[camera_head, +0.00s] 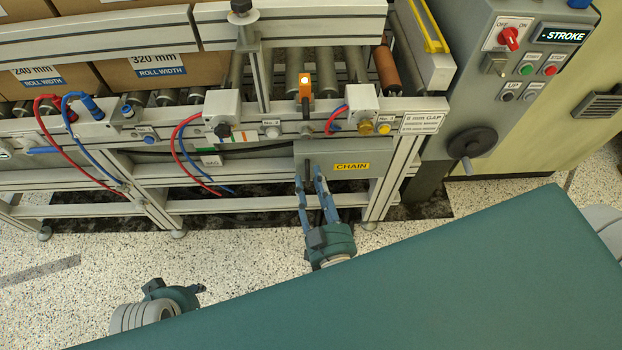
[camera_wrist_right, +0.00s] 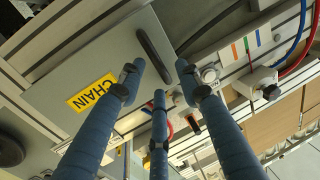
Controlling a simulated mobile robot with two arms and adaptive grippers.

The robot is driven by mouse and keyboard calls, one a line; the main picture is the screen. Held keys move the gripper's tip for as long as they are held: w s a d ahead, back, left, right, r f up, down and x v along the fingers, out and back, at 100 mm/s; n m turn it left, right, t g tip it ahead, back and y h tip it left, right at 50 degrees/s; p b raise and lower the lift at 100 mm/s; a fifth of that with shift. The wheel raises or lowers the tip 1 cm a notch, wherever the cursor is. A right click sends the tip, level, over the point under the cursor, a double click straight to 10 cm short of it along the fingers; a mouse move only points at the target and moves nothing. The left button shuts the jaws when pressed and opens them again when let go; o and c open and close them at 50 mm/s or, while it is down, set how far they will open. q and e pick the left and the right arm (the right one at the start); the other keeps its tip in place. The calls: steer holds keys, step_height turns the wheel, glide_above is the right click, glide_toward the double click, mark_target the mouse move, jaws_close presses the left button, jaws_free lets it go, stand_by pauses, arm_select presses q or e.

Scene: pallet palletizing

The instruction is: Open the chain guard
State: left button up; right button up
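The chain guard (camera_head: 370,152) is a grey panel with a yellow CHAIN label, low on the conveyor frame; it looks shut against it. In the right wrist view the guard (camera_wrist_right: 105,55) carries a dark bar handle (camera_wrist_right: 152,50). My right gripper (camera_head: 309,180) reaches up to the guard's left part, left of the label.
Above the guard are a roller conveyor (camera_head: 345,68) with boxes (camera_head: 165,75), an orange latch-like part (camera_head: 304,86), and red and blue hoses (camera_head: 183,150). A control cabinet (camera_head: 470,110) with a black handwheel (camera_head: 472,142) stands right. Speckled floor (camera_head: 240,265) is clear below.

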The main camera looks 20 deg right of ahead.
steer(key=shift+w, duration=0.6)
jaws_close()
steer(key=shift+s, duration=0.1)
